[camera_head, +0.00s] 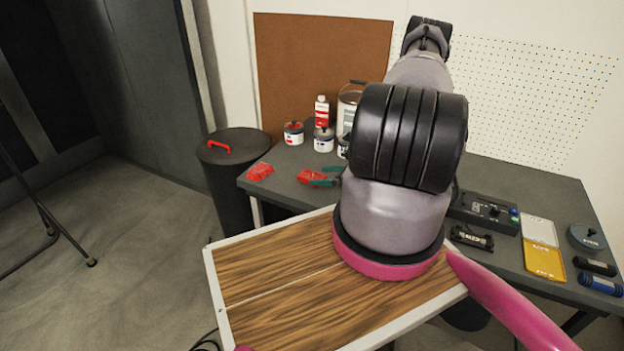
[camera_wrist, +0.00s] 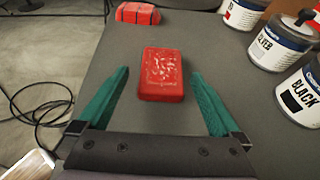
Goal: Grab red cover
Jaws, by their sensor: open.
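A red, box-shaped piece with worn pale markings on top, which looks like the red cover (camera_wrist: 161,74), lies on the dark grey table. It also shows in the head view (camera_head: 308,177), close to the green fingertips. My gripper (camera_wrist: 158,76) is open, with one green finger on each side of this piece in the wrist view. Both fingers appear apart from it; I cannot tell the height gap. In the head view my gripper (camera_head: 328,177) is partly hidden behind my arm. A second red piece with dark lines (camera_wrist: 137,14) lies farther out, near the table's edge (camera_head: 260,171).
Paint cans (camera_wrist: 283,47) stand along one side, with a red-and-white bottle (camera_head: 322,111) behind. A black bin with a red handle (camera_head: 228,190) stands left of the table. A black device (camera_head: 484,212) and yellow tray (camera_head: 543,260) lie at right. A cable (camera_wrist: 38,105) is on the floor.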

